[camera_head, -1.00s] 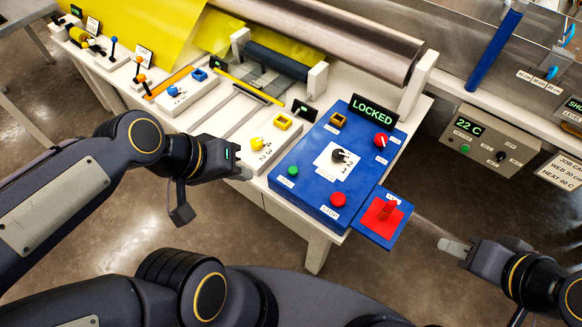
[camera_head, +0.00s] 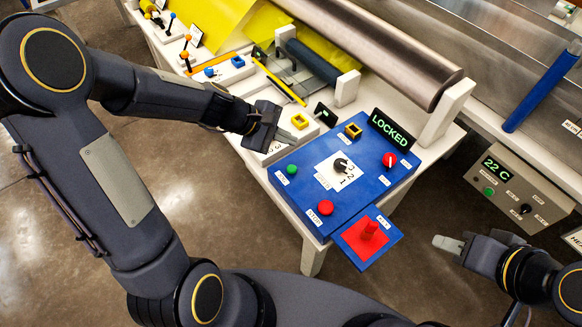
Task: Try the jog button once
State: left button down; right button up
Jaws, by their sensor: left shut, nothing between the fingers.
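The blue control panel (camera_head: 312,207) carries a green button (camera_head: 292,169), a red button (camera_head: 326,208), a black selector knob (camera_head: 341,165) and a red knob (camera_head: 390,159). Their small labels are too blurred to tell which is the jog button. A lit sign (camera_head: 390,131) at its back reads LOCKED. My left gripper (camera_head: 268,138) is shut and empty, just left of the panel, above the white dial plate. My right gripper (camera_head: 447,243) is right of the panel, its fingertips seeming together.
A steel roller (camera_head: 370,45) runs behind. A grey box (camera_head: 520,195) reading 22 C is at right. Floor is clear in front of the panel.

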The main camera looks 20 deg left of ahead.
aim_at(287, 169)
pick_arm(q)
notch_tip(287, 169, down, 9)
jog(key=b, duration=0.8)
jog(key=shift+r, duration=0.1)
dwell(1.9)
jog(key=shift+f+b, duration=0.4)
jog(key=shift+b, duration=0.05)
jog(key=shift+f+b, duration=0.55)
dwell(0.5)
jog(key=shift+r, duration=0.15)
jog(key=shift+r+p, duration=0.8)
jog(key=shift+p, duration=0.05)
